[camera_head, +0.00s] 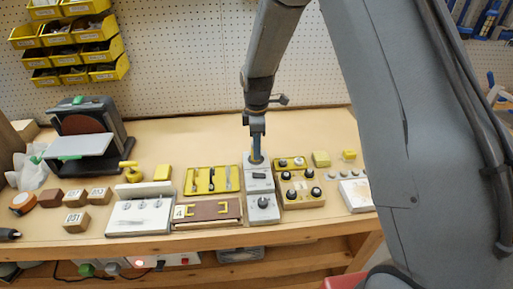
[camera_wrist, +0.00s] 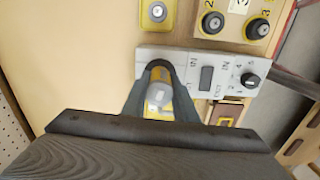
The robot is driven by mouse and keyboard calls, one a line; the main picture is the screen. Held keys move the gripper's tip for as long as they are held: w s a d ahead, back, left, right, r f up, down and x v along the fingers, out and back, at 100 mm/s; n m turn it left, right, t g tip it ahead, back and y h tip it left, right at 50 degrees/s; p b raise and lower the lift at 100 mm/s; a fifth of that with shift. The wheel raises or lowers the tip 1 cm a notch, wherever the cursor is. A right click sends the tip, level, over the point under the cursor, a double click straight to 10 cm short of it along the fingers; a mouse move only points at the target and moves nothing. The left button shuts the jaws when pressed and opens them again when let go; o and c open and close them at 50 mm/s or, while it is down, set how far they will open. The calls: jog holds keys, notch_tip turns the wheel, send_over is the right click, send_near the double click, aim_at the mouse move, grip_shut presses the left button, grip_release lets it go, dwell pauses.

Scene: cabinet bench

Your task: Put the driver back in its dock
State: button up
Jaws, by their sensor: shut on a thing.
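My gripper (camera_head: 257,150) points down over the far end of a narrow grey panel (camera_head: 259,186), which carries a switch and a black knob. In the wrist view my gripper (camera_wrist: 160,75) is shut on the driver (camera_wrist: 160,94), a thing with a grey rounded end and yellow beside it. The driver's lower part is hidden by the fingers. A dark ring shows at the fingertips, at the left end of the grey panel (camera_wrist: 180,57); it looks like the dock's opening. I cannot tell whether the driver is inside it.
A yellow knob box (camera_head: 301,190) stands close on the right. A brown panel with a yellow handle (camera_head: 207,210) and a yellow tool tray (camera_head: 211,180) lie on the left. A disc sander (camera_head: 88,135) stands far left. The bench behind my gripper is mostly clear up to the pegboard.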

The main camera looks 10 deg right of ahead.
jog(key=shift+f, duration=0.1)
dwell(0.3)
jog(key=o, duration=1.1)
jog(key=shift+c, duration=0.2)
jog(key=shift+o, duration=0.4)
jog(key=shift+o, duration=0.8)
jog(key=shift+r+p, duration=2.05)
jog(key=shift+r, duration=1.45)
jog(key=shift+s+d, duration=0.1)
